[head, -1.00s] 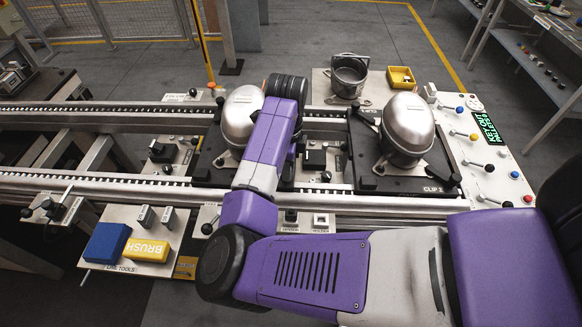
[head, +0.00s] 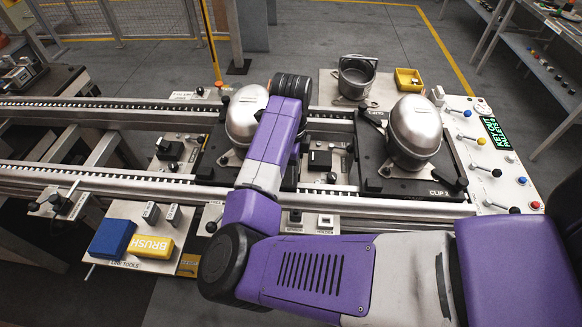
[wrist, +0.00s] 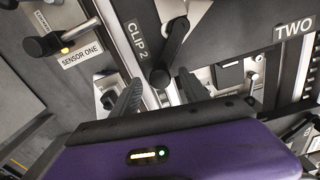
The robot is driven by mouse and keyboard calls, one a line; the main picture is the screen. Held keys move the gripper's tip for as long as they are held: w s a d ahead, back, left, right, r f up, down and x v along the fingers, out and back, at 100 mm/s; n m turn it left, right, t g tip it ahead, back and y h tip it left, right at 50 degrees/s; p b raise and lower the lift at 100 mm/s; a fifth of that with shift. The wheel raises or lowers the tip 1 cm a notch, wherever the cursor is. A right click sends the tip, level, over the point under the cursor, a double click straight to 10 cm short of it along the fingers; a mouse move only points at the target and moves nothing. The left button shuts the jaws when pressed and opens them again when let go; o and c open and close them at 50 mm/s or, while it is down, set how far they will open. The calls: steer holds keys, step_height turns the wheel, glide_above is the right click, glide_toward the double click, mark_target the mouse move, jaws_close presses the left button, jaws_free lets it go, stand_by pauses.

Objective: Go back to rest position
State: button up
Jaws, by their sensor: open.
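My arm (head: 270,160) shows in the head view. It is purple and white, bent over the conveyor rails, with its upper link in front of the left compressor. My gripper itself is hidden from the head view. In the wrist view my gripper (wrist: 158,92) has two dark ribbed fingers spread apart. A black clip lever (wrist: 163,60) marked CLIP 2 shows at the gap between them; I cannot tell whether a finger touches it. The left compressor (head: 243,112) and right compressor (head: 414,130) sit on black pallets.
A blue block (head: 112,238) and yellow brush (head: 152,247) lie on a front-left board. A metal pot (head: 356,77) and yellow bin (head: 408,79) stand behind the rails. A panel with coloured knobs (head: 495,172) is at the right. Floor behind is clear.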

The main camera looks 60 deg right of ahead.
step_height(320, 180, up, 8)
steer(key=shift+f+b, duration=0.15)
steer(key=shift+b, duration=0.25)
